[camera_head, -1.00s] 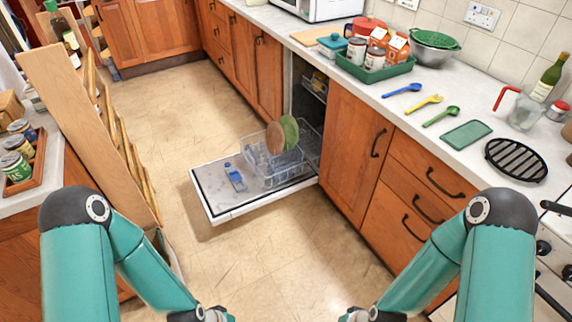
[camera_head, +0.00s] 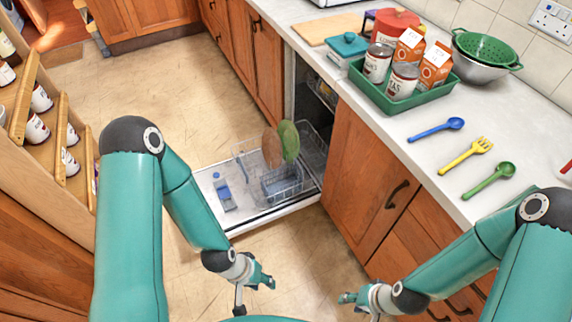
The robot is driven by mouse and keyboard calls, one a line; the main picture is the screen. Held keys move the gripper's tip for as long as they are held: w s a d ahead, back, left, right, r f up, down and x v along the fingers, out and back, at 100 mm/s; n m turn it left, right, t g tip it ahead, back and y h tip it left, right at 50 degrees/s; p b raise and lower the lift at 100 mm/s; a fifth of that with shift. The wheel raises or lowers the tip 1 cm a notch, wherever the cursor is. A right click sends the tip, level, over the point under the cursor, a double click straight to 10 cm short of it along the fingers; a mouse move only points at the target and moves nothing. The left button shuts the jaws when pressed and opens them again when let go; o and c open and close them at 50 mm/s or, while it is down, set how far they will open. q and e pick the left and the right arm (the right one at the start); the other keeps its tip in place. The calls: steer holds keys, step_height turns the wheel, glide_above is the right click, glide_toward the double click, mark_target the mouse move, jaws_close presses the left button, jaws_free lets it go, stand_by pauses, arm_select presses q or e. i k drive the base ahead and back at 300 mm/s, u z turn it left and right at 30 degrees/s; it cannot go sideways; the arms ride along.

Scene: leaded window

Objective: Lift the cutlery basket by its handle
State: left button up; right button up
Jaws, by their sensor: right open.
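A small grey wire basket (camera_head: 283,184), which looks like the cutlery basket, stands in the dishwasher's lower rack (camera_head: 247,153) over the lowered door (camera_head: 245,221). Its handle is too small to make out. A brown plate (camera_head: 271,148) and a green plate (camera_head: 289,141) stand upright behind it. My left gripper (camera_head: 264,279) is in front of the door, below the basket in the picture and apart from it. Its jaw opening is unclear. My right gripper (camera_head: 348,298) is open and empty, lower right of the basket, near the cabinet front.
The counter on the right holds a green tray (camera_head: 396,100) with cans and cartons, and blue, yellow and green utensils (camera_head: 488,180). Cabinet doors (camera_head: 355,170) stand right of the dishwasher. A wooden shelf unit with jars (camera_head: 62,150) is at the left. The floor (camera_head: 150,95) between is clear.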

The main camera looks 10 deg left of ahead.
mark_target(280, 185)
steer(key=u, duration=0.4)
steer(key=i, duration=1.15)
steer(key=u, duration=0.6)
steer(key=k, duration=0.75)
steer(key=u, duration=0.25)
steer(key=i, duration=0.75)
steer(key=z, duration=0.1)
